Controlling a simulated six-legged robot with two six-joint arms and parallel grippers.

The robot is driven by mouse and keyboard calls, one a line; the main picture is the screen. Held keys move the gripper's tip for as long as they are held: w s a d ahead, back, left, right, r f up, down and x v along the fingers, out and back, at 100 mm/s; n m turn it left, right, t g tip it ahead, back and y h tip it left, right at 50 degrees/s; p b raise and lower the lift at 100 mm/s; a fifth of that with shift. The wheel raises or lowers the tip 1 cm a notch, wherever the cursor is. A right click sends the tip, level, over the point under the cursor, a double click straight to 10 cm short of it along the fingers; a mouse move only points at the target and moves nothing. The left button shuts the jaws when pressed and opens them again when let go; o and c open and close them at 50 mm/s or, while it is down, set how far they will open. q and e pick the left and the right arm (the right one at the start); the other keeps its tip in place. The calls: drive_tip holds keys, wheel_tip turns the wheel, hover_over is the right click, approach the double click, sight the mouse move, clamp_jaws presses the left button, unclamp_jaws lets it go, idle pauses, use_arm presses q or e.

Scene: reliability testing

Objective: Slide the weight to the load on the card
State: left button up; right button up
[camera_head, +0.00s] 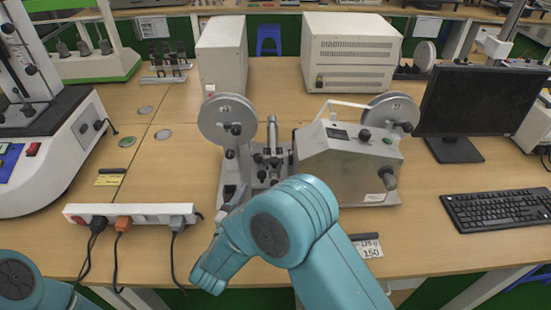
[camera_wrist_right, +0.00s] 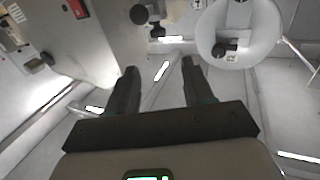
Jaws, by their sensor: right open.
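A small card (camera_head: 368,247) stands at the table's front edge, right of my right arm. It appears to show 150, with a smaller line above that is hard to read. A grey bench tester (camera_head: 350,160) with two reels stands mid-table. I cannot make out which part of it is the sliding weight. My right gripper (camera_wrist_right: 160,68) is open in the right wrist view, with nothing seen between its fingers. Machine housing and a reel show beyond them. In the head view my right arm covers the tester's front. My left gripper is not in view.
A power strip (camera_head: 130,213) with plugs and cables lies front left. A monitor (camera_head: 482,103) and keyboard (camera_head: 498,209) stand at the right. Two beige boxes (camera_head: 350,52) (camera_head: 222,55) stand behind the tester. Bare table (camera_head: 185,180) shows left of the tester.

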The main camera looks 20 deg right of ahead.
sight(273, 162)
drive_tip(key=p+x, duration=0.1)
drive_tip(key=x, duration=0.6)
drive_tip(key=p+x, duration=0.1)
drive_tip(key=x, duration=0.6)
drive_tip(key=shift+f, duration=0.25)
drive_tip(key=shift+w+d+r, duration=0.1)
clamp_jaws()
drive_tip(key=shift+w, duration=0.1)
